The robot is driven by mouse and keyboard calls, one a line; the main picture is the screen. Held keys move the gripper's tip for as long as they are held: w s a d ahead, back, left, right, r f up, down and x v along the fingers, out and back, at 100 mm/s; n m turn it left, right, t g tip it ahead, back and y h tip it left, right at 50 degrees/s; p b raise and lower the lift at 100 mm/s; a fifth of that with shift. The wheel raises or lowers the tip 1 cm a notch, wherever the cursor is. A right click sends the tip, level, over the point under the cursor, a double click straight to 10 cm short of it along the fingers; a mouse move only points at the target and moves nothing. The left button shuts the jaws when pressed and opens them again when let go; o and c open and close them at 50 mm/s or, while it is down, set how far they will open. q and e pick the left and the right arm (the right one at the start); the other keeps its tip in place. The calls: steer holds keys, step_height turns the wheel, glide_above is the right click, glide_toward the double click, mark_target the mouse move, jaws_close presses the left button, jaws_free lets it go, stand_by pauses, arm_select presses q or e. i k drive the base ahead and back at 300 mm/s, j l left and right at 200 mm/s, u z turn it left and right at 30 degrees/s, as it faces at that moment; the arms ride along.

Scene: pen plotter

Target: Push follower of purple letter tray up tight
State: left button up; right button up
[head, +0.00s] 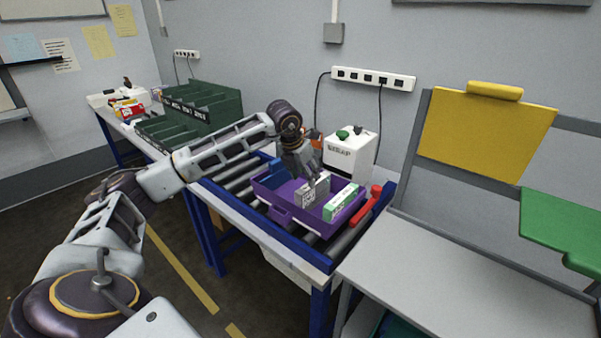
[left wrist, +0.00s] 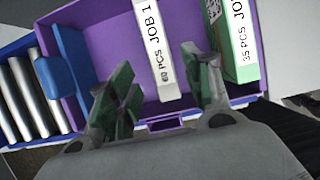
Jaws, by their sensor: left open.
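The purple letter tray (head: 270,208) sits on the roller conveyor; its purple wall also shows in the left wrist view (left wrist: 244,40). The blue follower (head: 272,171) is at the tray's left end, also in the left wrist view (left wrist: 66,72). A bare stretch of tray floor separates it from a white box marked JOB 1 (left wrist: 155,45). A green-and-white box (head: 341,203) stands farther right, apart from the white one. My left gripper (head: 312,182) is open over the tray, its fingers around the near end of the white box. Whether they touch it, I cannot tell. My right gripper is out of view.
A red bar (head: 367,205) lies at the conveyor's right end. A white STRAP machine (head: 350,155) stands behind the tray. A green divided rack (head: 203,108) is at the far left. A grey bench (head: 450,270) with a yellow panel (head: 485,135) is at right.

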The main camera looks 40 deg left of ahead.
mark_target(280, 175)
steer(key=u, duration=1.35)
